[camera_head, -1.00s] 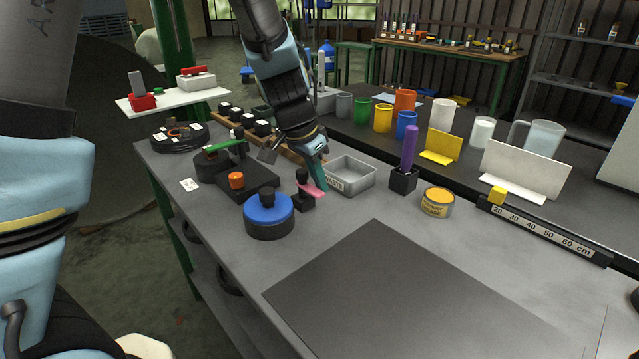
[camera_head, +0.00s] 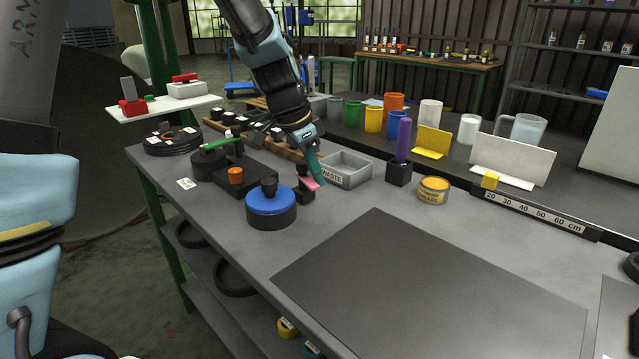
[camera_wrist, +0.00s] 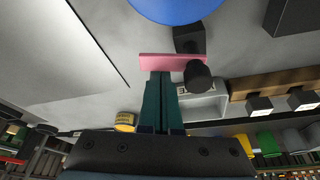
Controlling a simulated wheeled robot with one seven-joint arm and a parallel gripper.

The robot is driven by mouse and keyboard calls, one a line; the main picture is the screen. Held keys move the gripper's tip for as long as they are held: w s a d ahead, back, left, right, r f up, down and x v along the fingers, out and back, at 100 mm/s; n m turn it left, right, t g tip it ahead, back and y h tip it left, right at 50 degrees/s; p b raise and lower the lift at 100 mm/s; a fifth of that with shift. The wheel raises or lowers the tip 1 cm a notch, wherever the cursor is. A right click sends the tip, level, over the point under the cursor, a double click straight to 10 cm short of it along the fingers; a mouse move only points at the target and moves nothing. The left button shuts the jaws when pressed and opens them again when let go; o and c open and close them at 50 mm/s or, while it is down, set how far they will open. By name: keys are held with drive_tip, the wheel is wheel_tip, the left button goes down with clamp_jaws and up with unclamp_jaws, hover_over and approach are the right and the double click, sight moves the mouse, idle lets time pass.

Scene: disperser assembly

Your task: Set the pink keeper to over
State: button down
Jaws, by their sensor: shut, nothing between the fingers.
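The pink keeper (camera_head: 309,182) is a flat bar on a small black block with a black knob (camera_wrist: 198,76). It stands between the blue-topped disc (camera_head: 270,202) and the waste tray (camera_head: 347,170). My gripper (camera_head: 320,184) is shut and empty, its teal fingers pointing down at the keeper. In the wrist view the fingertips (camera_wrist: 161,74) meet the edge of the pink bar (camera_wrist: 170,62), beside the knob; whether they touch it I cannot tell. In the head view the fingers partly hide the keeper and block.
A purple-handled tool in a black block (camera_head: 399,172) and a grease tin (camera_head: 433,190) stand to the right. A black base with an orange knob (camera_head: 236,176) is to the left. The dark mat (camera_head: 430,285) in front is clear.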

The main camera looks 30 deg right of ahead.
drive_tip(key=m+b, duration=0.1)
drive_tip(key=a+m+g+b, duration=0.1)
drive_tip(key=shift+f+m, duration=0.2)
drive_tip(key=shift+m, duration=0.2)
drive_tip(key=m, duration=0.1)
drive_tip(key=a+m, duration=0.1)
drive_tip(key=shift+r+m+g+y, duration=0.2)
drive_tip(key=shift+m+g+y, duration=0.1)
drive_tip(key=shift+m+g, duration=0.1)
drive_tip(key=m, duration=0.1)
drive_tip(key=a+m, duration=0.1)
drive_tip(key=m, duration=0.1)
drive_tip(key=shift+w+r+g+y, duration=0.1)
drive_tip(key=shift+g+y, duration=0.3)
drive_tip(key=shift+w+a+m+y+p, duration=0.2)
drive_tip(key=shift+a+m+y+p, duration=0.15)
drive_tip(key=shift+m+p, duration=0.55)
drive_tip(key=shift+m, duration=0.4)
